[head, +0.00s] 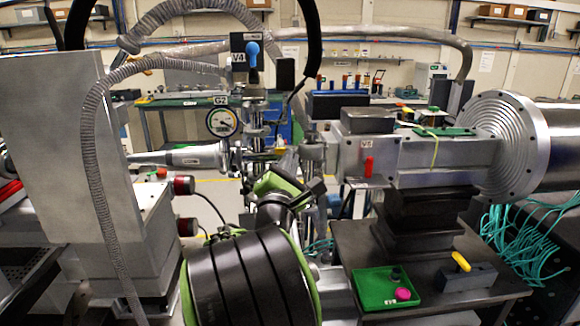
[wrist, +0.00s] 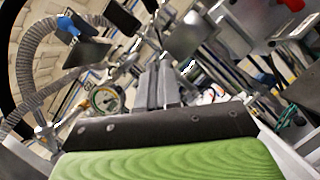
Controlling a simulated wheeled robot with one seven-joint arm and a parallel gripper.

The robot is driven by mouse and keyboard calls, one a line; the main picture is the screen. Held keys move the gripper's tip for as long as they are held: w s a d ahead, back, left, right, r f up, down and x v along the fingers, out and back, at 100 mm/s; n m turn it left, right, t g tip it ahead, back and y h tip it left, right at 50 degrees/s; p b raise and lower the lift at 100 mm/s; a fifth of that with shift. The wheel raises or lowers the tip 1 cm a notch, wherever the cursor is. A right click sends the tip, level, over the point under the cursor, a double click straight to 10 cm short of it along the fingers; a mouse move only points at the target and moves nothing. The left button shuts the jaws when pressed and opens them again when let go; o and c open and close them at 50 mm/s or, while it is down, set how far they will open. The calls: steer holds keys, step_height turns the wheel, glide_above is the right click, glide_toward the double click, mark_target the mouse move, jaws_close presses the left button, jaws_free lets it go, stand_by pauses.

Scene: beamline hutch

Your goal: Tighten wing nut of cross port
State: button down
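The cross port (head: 257,150) is the metal cross of the vacuum line, in the middle of the head view, with the gauge G2 (head: 222,123) on its left. I cannot pick out its wing nut in either view. My gripper (head: 312,190) is just below and right of the cross, partly hidden by my own green and black wrist. In the wrist view my gripper (wrist: 158,85) shows two dark fingers close together, pointing away from the camera. Whether anything is between their tips is unclear. The gauge also shows in the wrist view (wrist: 106,98), left of the fingers.
A blue-handled valve V4 (head: 253,52) stands above the cross. The valve body V5 with a red handle (head: 368,166) is close on the right. A ribbed hose (head: 92,150) hangs left. A green tray (head: 387,289) with a pink knob lies on the dark table (head: 440,240).

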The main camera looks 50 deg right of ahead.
steer(key=shift+w+r+m+g+y+p, duration=0.1)
steer(key=shift+r+m+g+y+p, duration=0.35)
steer(key=shift+m, duration=2.3)
steer(key=shift+s+m+g+y+p, duration=0.1)
steer(key=shift+m+g+y+p, duration=0.7)
steer(key=shift+m, duration=2)
steer(key=shift+w+r+m+g+y+p, duration=0.2)
steer(key=shift+m+g+y, duration=0.7)
steer(key=shift+m, duration=1.85)
steer(key=shift+s+t+y, duration=0.15)
steer(key=shift+t+y, duration=0.1)
steer(key=c, duration=1.3)
jaws_free()
steer(key=shift+r, duration=0.1)
steer(key=v, duration=1.5)
steer(key=shift+s+a+p, duration=0.1)
steer(key=shift+a+p, duration=0.3)
